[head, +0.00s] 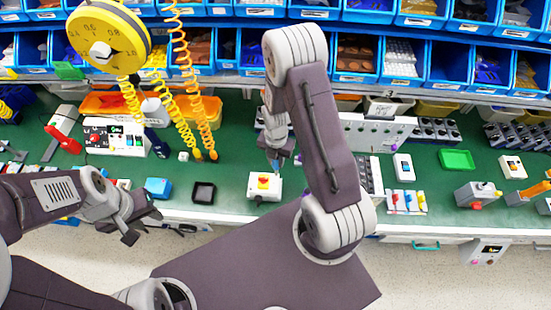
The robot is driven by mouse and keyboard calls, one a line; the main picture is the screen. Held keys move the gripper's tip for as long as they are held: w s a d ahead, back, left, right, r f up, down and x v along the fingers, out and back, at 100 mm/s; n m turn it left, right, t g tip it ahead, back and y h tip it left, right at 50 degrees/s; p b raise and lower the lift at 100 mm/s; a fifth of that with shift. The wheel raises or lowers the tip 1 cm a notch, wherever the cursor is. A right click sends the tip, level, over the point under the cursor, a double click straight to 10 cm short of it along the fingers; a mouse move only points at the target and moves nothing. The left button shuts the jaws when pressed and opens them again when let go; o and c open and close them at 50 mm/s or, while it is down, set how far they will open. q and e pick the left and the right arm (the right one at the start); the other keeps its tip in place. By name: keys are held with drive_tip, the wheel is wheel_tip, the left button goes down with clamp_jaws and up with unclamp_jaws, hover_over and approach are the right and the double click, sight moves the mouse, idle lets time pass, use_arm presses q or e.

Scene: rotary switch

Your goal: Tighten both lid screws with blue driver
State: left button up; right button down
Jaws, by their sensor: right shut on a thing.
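A white switch box (257,192) with a yellow plate and a red rotary knob (263,180) stands near the bench's front edge, centre of the head view. My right gripper (278,152) is shut on the blue driver (275,166), whose visible part points down just above the back right part of the box. Whether its tip touches a lid screw cannot be told, as the screws are too small to make out. My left gripper (143,226) is open and empty in front of the bench edge, left of the box.
Small coloured drivers (407,201) stand to the right. Blue bins line the back.

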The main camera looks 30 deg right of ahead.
drive_tip(key=n, duration=0.5)
drive_tip(key=shift+d, duration=0.1)
drive_tip(key=n+p, duration=0.1)
drive_tip(key=p, duration=0.3)
drive_tip(key=n+p, duration=0.1)
drive_tip(key=p, duration=0.3)
drive_tip(key=shift+d+r+n+p, duration=0.1)
drive_tip(key=shift+r+n+p, duration=0.2)
drive_tip(key=shift+n+p, duration=0.1)
drive_tip(key=shift+f, duration=0.3)
drive_tip(key=shift+s, duration=0.1)
